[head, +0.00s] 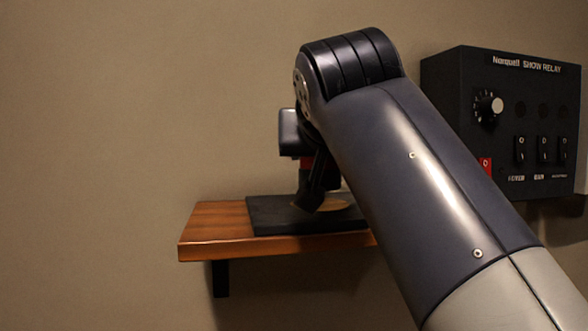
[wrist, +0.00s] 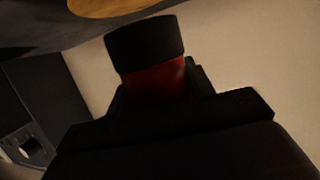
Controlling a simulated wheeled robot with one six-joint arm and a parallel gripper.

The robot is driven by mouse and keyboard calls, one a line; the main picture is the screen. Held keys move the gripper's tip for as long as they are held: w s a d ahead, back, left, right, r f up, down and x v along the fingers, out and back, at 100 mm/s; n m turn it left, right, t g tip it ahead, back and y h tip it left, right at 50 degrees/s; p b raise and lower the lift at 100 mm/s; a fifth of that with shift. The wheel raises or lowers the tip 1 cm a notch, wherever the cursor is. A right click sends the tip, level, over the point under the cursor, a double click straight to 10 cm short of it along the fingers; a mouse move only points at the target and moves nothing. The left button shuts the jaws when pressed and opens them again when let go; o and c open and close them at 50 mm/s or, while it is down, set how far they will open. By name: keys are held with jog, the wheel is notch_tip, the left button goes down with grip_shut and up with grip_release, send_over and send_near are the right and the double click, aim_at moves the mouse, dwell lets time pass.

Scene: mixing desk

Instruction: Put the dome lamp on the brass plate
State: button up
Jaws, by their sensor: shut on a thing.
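The dome lamp shows in the wrist view as a red body (wrist: 155,82) with a wide black end (wrist: 145,42). My gripper (wrist: 158,88) is shut on its red part. In the head view my gripper (head: 316,185) is above the shelf, and a little of the lamp's red (head: 306,163) shows; the rest is hidden by my gripper and arm. The brass plate (head: 337,202) is a flat gold disc on a black board, partly hidden by my gripper and arm. Its gold edge also shows at the top of the wrist view (wrist: 108,6), just beyond the lamp's black end. I cannot tell whether they touch.
The black board (head: 268,217) lies on a wooden wall shelf (head: 212,225) with a black bracket. A black relay box (head: 455,95) with a knob and switches hangs at the right. The shelf's left end is bare.

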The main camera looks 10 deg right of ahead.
jog(key=shift+f, duration=1)
jog(key=shift+f, duration=0.2)
jog(key=o, duration=1.1)
jog(key=shift+r, duration=0.1)
jog(key=shift+s+r, duration=0.15)
jog(key=shift+s, duration=0.05)
jog(key=b+v, duration=0.2)
jog(key=v, duration=0.7)
jog(key=shift+s+a+r, duration=0.1)
jog(key=shift+s+a, duration=0.15)
jog(key=shift+s, duration=0.05)
jog(key=shift+v, duration=1)
